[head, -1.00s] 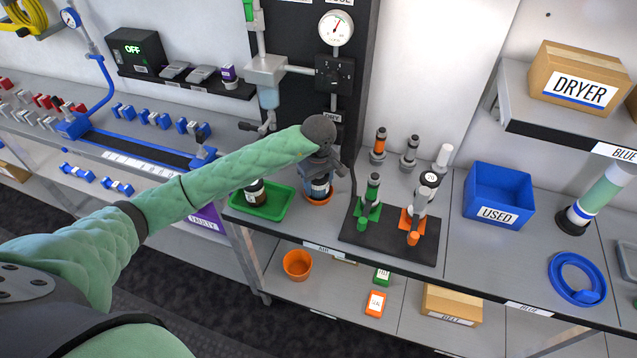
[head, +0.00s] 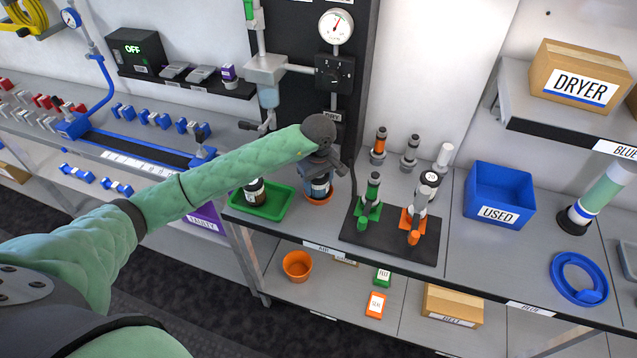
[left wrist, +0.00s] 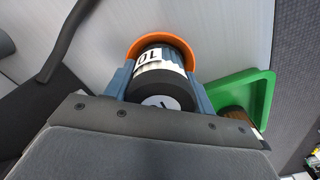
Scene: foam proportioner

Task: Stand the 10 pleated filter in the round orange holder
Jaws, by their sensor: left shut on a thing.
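The pleated filter (left wrist: 163,82) is a dark cylinder with a white label, partly legible as 10, and a black end cap. It also shows in the head view (head: 320,188), largely hidden by my wrist. My left gripper (head: 319,180) is shut on it, with a blue-grey finger on each side. The filter is upright, its lower end within the rim of the round orange holder (left wrist: 150,40). The holder's edge shows below the filter in the head view (head: 320,201). Whether the filter touches the holder's floor is hidden. My right gripper is not in view.
A green tray (head: 267,213) with a dark bottle (head: 254,190) stands just left of the holder. A black mat (head: 390,246) with green and orange stands lies to the right. A blue USED bin (head: 498,195) is farther right. An orange cup (head: 297,265) sits on the lower shelf.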

